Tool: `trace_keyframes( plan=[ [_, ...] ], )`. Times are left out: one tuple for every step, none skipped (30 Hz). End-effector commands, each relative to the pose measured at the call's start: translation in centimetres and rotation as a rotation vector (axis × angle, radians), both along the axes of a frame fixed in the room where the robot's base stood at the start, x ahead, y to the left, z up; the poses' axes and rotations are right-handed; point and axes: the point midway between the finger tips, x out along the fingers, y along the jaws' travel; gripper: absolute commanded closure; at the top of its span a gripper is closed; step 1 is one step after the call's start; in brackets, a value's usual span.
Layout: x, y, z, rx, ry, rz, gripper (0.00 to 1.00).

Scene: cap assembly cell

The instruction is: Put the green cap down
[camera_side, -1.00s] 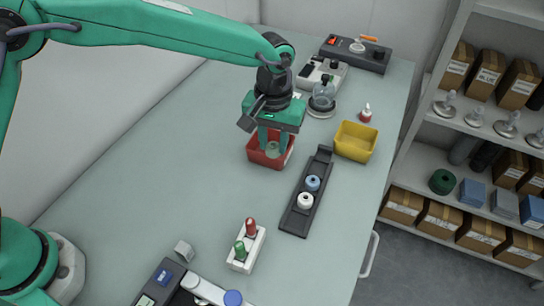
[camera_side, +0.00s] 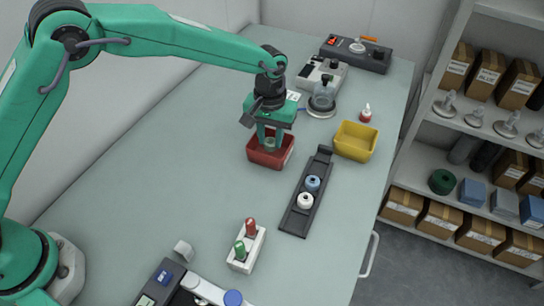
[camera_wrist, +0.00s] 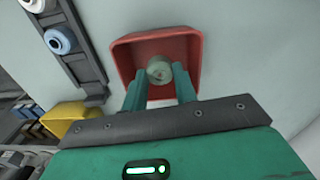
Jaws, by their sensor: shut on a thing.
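My gripper (camera_side: 269,137) is over the red bin (camera_side: 258,158), fingers pointing down. It is shut on the green cap (camera_side: 269,143), which looks pale grey-green. In the wrist view the cap (camera_wrist: 159,71) sits between my fingertips (camera_wrist: 160,78), with the red bin (camera_wrist: 122,62) behind and around it. The cap appears at or just above the bin's rim; its exact height over the bin floor is hard to tell.
A dark rail (camera_side: 294,219) with a blue cap (camera_side: 312,183) and a white cap (camera_side: 305,201) lies right of the bin. A yellow bin (camera_side: 355,142) stands beyond it. A white block (camera_side: 244,261) holds red and green pieces in front. The table left of the bin is clear.

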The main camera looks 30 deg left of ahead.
Motion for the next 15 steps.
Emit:
trace_keyframes(
  plan=[
    [-0.1, 0.0, -0.8, 0.002, 0.003, 0.000, 0.81],
    [-0.1, 0.0, -1.1, 0.002, 0.003, 0.000, 0.81],
    [-0.1, 0.0, -1.5, 0.001, 0.002, 0.000, 0.81],
    [0.0, 0.0, -1.7, 0.001, 0.002, 0.000, 0.81],
    [0.0, 0.0, -1.9, 0.001, 0.002, 0.000, 0.81],
    [0.0, 0.0, -2.1, 0.001, 0.001, 0.000, 0.81],
    [0.0, 0.0, -2.2, 0.001, 0.001, 0.000, 0.81],
    [0.0, 0.0, -2.3, 0.001, 0.001, 0.000, 0.81],
    [0.0, 0.0, -2.3, 0.000, 0.001, 0.000, 0.81],
    [0.0, 0.0, -2.3, 0.000, 0.000, 0.000, 0.81],
    [0.0, 0.0, -2.3, 0.000, 0.000, 0.000, 0.81],
    [0.0, 0.0, -2.3, 0.000, 0.000, 0.000, 0.81],
    [0.0, 0.0, -2.3, 0.000, 0.000, 0.000, 0.81],
    [0.0, 0.0, -2.3, 0.000, 0.000, 0.000, 0.81],
    [0.0, 0.0, -2.3, 0.000, 0.000, 0.000, 0.81]
  ],
)
